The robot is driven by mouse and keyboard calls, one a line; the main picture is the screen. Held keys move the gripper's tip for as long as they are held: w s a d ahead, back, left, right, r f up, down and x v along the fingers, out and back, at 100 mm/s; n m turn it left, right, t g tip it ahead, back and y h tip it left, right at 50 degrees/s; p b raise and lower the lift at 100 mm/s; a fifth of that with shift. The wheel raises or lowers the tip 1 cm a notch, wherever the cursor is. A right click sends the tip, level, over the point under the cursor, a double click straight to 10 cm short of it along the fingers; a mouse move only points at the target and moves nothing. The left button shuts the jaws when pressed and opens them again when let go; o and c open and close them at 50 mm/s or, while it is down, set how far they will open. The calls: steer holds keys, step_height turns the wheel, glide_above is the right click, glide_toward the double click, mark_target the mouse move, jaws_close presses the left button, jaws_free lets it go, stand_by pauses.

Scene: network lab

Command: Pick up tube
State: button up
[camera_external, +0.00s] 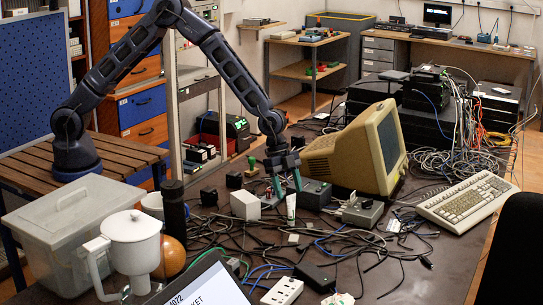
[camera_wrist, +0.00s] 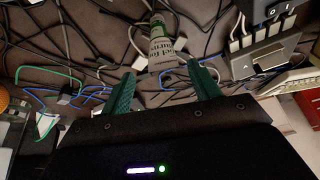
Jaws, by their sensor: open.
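The tube (camera_external: 291,208) is a small white tube with a green end, standing on the cluttered dark table in front of the beige monitor. In the wrist view the white tube (camera_wrist: 161,45), with dark printing, lies just beyond and between the fingertips. My gripper (camera_external: 285,188) points down beside the tube with its green fingers apart. In the wrist view my gripper (camera_wrist: 165,78) is open, with nothing held between its fingers. The tube's lower end is partly hard to make out among the cables.
A white adapter block (camera_external: 245,205) stands left of the tube, and a grey metal box (camera_external: 362,211) stands to the right. The beige monitor (camera_external: 362,150) is close behind. Loose black and blue cables cover the table around the tube. A keyboard (camera_external: 466,201) lies at right.

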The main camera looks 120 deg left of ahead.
mark_target(293, 207)
steer(key=x, duration=0.5)
steer(key=shift+a, duration=0.3)
steer(key=c, duration=1.3)
